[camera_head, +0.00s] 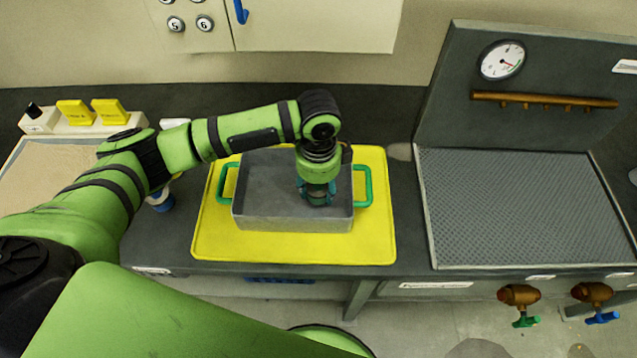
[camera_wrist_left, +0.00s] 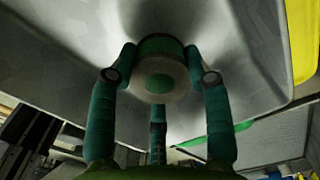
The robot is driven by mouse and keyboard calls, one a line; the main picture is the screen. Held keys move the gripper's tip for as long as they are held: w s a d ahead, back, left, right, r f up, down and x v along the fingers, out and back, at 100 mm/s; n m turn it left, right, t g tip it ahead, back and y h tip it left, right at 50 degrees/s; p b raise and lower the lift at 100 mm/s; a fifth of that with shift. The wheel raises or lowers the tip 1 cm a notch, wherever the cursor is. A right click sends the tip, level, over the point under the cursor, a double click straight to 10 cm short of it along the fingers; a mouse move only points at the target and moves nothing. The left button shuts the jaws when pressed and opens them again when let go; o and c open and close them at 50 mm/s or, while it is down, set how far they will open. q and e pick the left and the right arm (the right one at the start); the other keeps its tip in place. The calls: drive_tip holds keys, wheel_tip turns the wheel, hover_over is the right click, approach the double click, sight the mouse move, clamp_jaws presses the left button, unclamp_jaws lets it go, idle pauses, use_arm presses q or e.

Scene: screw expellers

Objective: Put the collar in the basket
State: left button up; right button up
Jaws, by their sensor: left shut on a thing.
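The basket (camera_head: 290,221) is a grey metal bin with green side handles, on a yellow mat. My left gripper (camera_head: 317,197) points down inside the right part of the basket's opening. In the left wrist view, the left gripper (camera_wrist_left: 158,82) has its teal fingers closed around a round pale piece with a green ring and green centre, which looks like the collar (camera_wrist_left: 158,75). The basket's grey interior (camera_wrist_left: 60,60) lies behind it in that view. In the head view the collar is mostly hidden by the fingers. I cannot tell whether it touches the basket floor. My right gripper is not in view.
The yellow mat (camera_head: 375,240) lies on the dark bench. A grey grated tray (camera_head: 530,205) with a gauge panel (camera_head: 540,100) stands to the right. A blue and white object (camera_head: 160,200) is left of the mat, near my arm. Yellow switches (camera_head: 92,112) are at the back left.

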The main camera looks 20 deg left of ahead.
sight(319, 187)
use_arm(q)
drive_tip(key=shift+f, duration=0.15)
drive_tip(key=shift+f, duration=0.15)
drive_tip(key=o, duration=1.3)
wheel_tip(319, 187, up, 12)
drive_tip(key=b, duration=0.2)
drive_tip(key=shift+r, duration=0.2)
drive_tip(key=shift+d, duration=0.1)
